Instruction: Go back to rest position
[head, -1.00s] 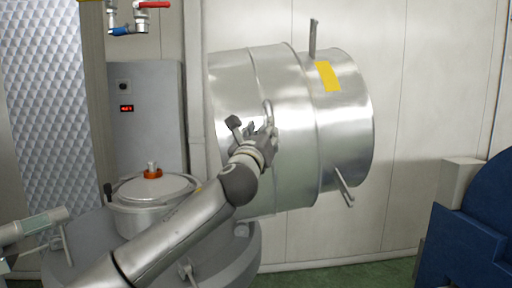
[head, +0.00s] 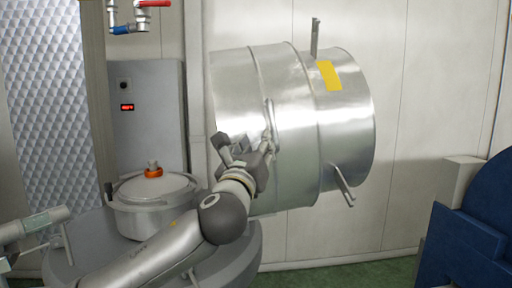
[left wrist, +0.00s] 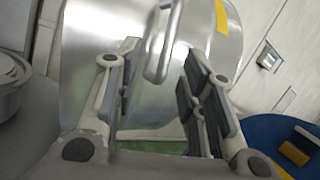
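My left gripper (head: 246,148) is in front of the big steel drum (head: 300,120), near the drum's vertical handle (head: 270,125). In the left wrist view the left gripper (left wrist: 160,95) has its fingers spread wide with nothing between them. The handle (left wrist: 163,45) shows beyond the fingertips there, apart from them. The drum (left wrist: 115,60) fills the upper middle of that view. My right gripper is in neither view.
A lidded pot (head: 152,205) with an orange-ringed knob stands on a grey round base (head: 95,240) at left. A grey control box (head: 148,130) is behind it. A blue machine (head: 470,235) stands at right. Green floor (head: 345,277) shows between.

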